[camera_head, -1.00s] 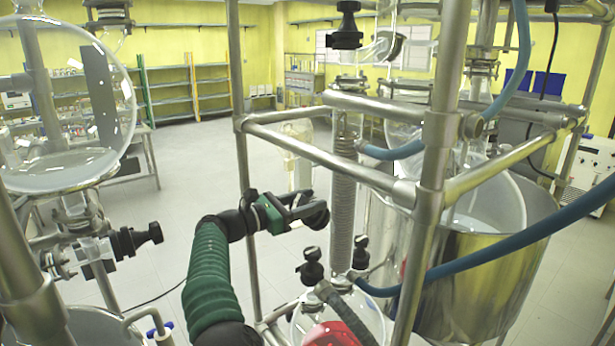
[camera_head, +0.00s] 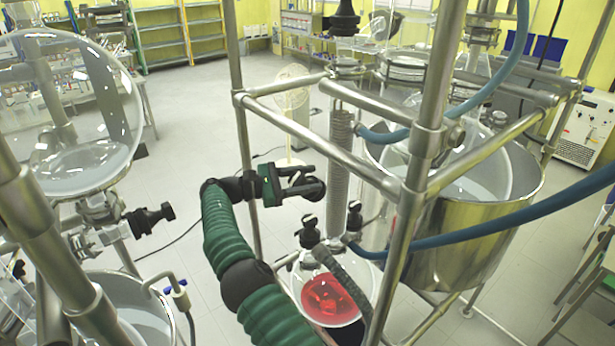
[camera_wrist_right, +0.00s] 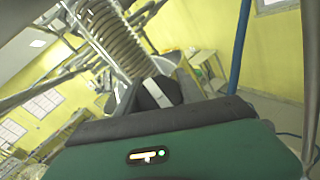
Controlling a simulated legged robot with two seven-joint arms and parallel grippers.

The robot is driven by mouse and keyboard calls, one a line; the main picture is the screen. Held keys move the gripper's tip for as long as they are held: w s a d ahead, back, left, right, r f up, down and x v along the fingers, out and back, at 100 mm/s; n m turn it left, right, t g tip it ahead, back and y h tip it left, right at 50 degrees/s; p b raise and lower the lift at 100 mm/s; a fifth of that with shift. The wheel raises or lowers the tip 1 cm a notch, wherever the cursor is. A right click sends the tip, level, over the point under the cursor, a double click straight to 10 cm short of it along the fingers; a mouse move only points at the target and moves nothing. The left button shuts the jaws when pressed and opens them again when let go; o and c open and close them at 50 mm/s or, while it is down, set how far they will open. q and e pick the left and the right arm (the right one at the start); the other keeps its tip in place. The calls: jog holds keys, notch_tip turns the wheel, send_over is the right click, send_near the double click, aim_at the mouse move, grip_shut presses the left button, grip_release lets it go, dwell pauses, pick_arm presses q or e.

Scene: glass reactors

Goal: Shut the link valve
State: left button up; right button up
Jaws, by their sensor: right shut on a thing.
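My right gripper (camera_head: 292,183) reaches in from the bottom on a green-sleeved arm, beside the coiled glass column (camera_head: 340,150). It is shut on a dark part that looks like the black link valve handle (camera_head: 314,188). In the right wrist view, a black knob with a pale stripe (camera_wrist_right: 160,92) sits just beyond the dark jaw edge, below the coil. The jaws hide much of the handle, so I cannot tell how far it is turned. My left gripper is not in view.
A round flask with red liquid (camera_head: 332,298) stands below, with black knobs (camera_head: 307,232) on its necks. Metal frame posts (camera_head: 412,180), a blue hose (camera_head: 480,238) and a steel vessel (camera_head: 455,245) crowd the right. A glass vessel (camera_head: 85,160) stands left. Open floor lies behind.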

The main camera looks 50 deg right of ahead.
jog(key=o, duration=1.4)
jog(key=shift+w+f, duration=0.1)
jog(key=shift+w, duration=0.1)
